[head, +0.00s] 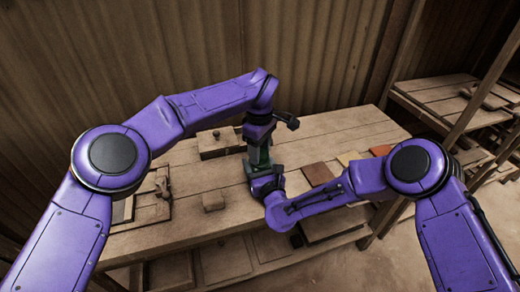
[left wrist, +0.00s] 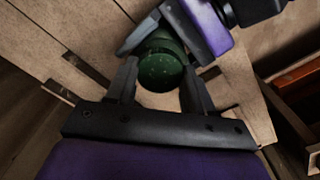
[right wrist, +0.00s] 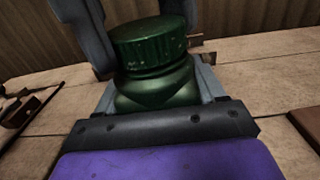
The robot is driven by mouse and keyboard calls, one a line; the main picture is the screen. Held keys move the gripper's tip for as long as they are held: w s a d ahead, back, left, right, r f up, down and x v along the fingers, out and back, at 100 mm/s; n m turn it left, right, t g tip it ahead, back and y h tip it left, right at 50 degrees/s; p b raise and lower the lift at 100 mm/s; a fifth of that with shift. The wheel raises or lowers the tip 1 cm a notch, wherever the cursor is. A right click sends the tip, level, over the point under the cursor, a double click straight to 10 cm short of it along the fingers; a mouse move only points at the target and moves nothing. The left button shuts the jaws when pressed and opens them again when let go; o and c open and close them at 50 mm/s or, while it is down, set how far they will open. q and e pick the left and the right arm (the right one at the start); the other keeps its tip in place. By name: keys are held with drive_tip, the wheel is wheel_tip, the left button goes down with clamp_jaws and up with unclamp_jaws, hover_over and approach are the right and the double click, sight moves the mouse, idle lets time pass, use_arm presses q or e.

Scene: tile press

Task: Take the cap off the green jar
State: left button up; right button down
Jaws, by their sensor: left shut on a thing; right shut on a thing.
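The green jar (head: 259,157) stands upright on the workbench between my two grippers. In the right wrist view its glossy dark green body (right wrist: 158,88) shows below a ribbed green cap (right wrist: 150,42), which sits on the neck. The speckled cap top shows in the left wrist view (left wrist: 160,72). My left gripper (head: 258,142) comes down from above, shut on the cap with a finger on each side. My right gripper (head: 260,173) reaches in from the front, shut on the jar's body. The jar's lower part is mostly hidden by my right gripper.
A wooden box (head: 220,144) stands behind the jar, and a small wooden block (head: 213,200) lies to its left. A framed wooden piece (head: 150,208) lies at the left end. Flat tiles (head: 317,174) lie to the right. A shelf rack (head: 440,97) stands at the far right.

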use_arm(q)
drive_tip(key=n, duration=0.6)
drive_tip(key=shift+n, duration=0.3)
drive_tip(key=n, duration=0.9)
drive_tip(key=shift+r, duration=0.1)
drive_tip(key=n, duration=0.6)
drive_tip(key=shift+n, duration=0.4)
drive_tip(key=n, duration=0.6)
drive_tip(key=shift+w, duration=0.1)
drive_tip(key=n, duration=0.9)
drive_tip(key=shift+n, duration=0.4)
drive_tip(key=n, duration=0.8)
drive_tip(key=shift+r, duration=0.1)
drive_tip(key=shift+a, duration=0.1)
drive_tip(key=shift+r, duration=0.2)
drive_tip(key=shift+r, duration=0.9)
